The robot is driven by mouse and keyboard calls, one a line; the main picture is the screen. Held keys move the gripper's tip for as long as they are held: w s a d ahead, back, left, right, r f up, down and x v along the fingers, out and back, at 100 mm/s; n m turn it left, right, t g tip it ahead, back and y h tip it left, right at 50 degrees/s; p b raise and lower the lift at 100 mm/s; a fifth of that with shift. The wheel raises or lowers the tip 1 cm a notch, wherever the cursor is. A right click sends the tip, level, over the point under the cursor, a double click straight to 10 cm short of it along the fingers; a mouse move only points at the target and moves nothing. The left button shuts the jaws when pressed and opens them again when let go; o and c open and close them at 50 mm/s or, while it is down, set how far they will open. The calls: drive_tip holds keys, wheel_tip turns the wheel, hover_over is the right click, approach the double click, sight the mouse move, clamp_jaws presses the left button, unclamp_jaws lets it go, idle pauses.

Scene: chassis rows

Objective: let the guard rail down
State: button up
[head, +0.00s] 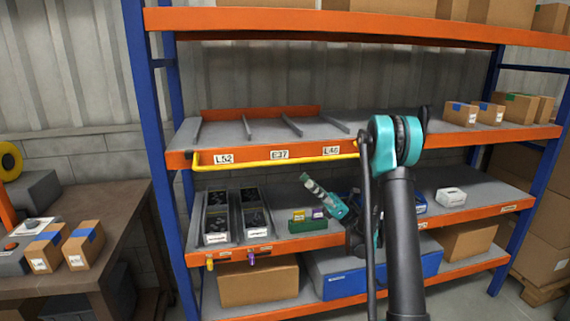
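The yellow guard rail (250,163) runs across the front of the orange beam of the middle shelf (450,140), just below its labels. Its left end bends upward, and its right end meets my arm's teal joint in the picture. It does not stand above the shelf surface. My gripper (314,188) appears to be at the end of the teal wrist, below the rail and in front of the lower shelf. It looks apart from the rail. The fingers are too small to tell whether they are open.
Dividers split the middle shelf into empty lanes behind the rail. The lower shelf holds dark bins (217,215), small green boxes (308,222) and a white box (451,196). A table (130,215) with cartons stands at left. Blue uprights (152,130) flank the rack.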

sight(286, 162)
drive_tip(key=x, duration=1.1)
drive_tip(key=shift+r, duration=0.1)
clamp_jaws()
